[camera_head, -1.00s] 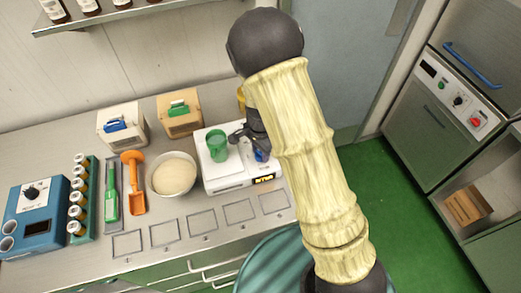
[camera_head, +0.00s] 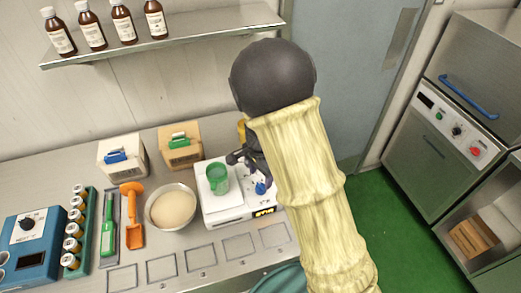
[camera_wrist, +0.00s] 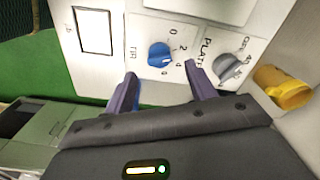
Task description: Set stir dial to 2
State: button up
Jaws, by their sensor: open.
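The blue stir dial (camera_wrist: 160,55) sits on the white panel of the stirring hotplate (camera_head: 217,214). Numbers including 0, 2 and 4 run along its right side in the wrist view, with a partly cut-off label to its left. A white mark shows on the dial, but I cannot tell its exact setting. My gripper (camera_wrist: 160,70) is open, its two dark fingers pointing at the dial, one on either side; contact is not clear. In the head view, the blue dial (camera_head: 260,188) is just beside my gripper. A green beaker (camera_head: 217,179) stands on the hotplate.
The grey plate dial (camera_wrist: 229,68) is close to the right finger, with a yellow object (camera_wrist: 283,88) beyond it. A bowl of pale powder (camera_head: 171,207) stands left of the hotplate. Empty marked squares (camera_head: 238,247) lie in front.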

aim_at(263, 185)
notch_tip(263, 185, up, 12)
jog(key=shift+b, duration=0.4)
jog(key=shift+d, duration=0.15)
jog(key=s+d+f+n+t, duration=0.2)
jog(key=s+d+n, duration=0.8)
jog(key=s+d, duration=0.2)
jog(key=shift+s+d+f+t, duration=0.2)
jog(key=shift+d+f+t, duration=0.15)
jog(key=shift+d, duration=0.35)
